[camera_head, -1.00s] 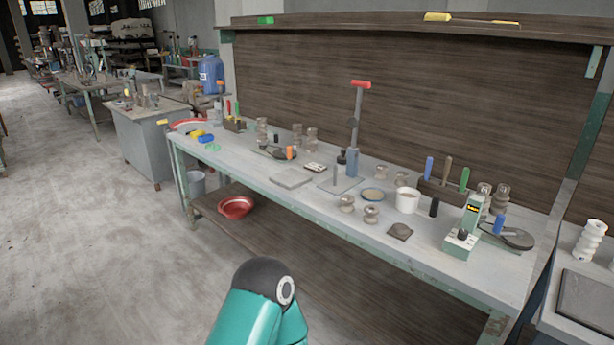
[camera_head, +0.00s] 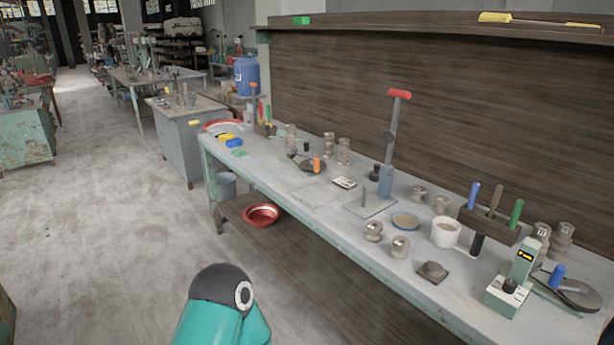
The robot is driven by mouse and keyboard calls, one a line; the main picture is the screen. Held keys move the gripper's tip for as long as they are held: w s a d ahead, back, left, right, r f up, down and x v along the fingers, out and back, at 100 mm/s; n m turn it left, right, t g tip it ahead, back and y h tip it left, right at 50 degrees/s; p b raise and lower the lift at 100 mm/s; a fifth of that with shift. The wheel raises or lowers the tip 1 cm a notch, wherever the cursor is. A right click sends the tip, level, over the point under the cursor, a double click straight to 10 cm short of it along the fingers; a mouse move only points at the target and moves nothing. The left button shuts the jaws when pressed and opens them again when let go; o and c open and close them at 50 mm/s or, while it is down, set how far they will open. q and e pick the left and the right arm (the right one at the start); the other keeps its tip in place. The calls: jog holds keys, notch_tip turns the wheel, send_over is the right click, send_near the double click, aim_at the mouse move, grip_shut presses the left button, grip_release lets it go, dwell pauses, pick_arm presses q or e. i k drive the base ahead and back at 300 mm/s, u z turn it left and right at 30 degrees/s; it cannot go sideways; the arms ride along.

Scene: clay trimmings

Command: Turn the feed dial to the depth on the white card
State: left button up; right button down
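A small pale green and white instrument (camera_head: 507,295) stands at the right end of the workbench. It has a black knob (camera_head: 510,286) on its base and a dark display with yellow marks (camera_head: 525,256) on its upright; the marks are too small to read. A small white card with dark marks (camera_head: 345,183) lies near the middle of the bench; its marks are unreadable. I cannot tell which part is the feed dial. Neither gripper is in view. Only a teal and black link of my arm shows at the bottom, in front of the bench.
The long grey workbench (camera_head: 280,189) holds a red-handled upright press (camera_head: 390,140), a white mug (camera_head: 445,232), a tool block (camera_head: 488,222) and several clay pieces. A red bowl (camera_head: 262,216) sits on the lower shelf. The concrete floor (camera_head: 100,240) on the left is open.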

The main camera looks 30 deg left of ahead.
aim_at(509, 286)
jog(key=u, duration=0.45)
jog(key=i, duration=1.3)
jog(key=u, duration=0.95)
jog(key=i, duration=0.2)
jog(key=z, duration=2.95)
jog(key=k, duration=1.15)
jog(key=u, duration=0.45)
jog(key=i, duration=0.7)
jog(key=u, duration=0.35)
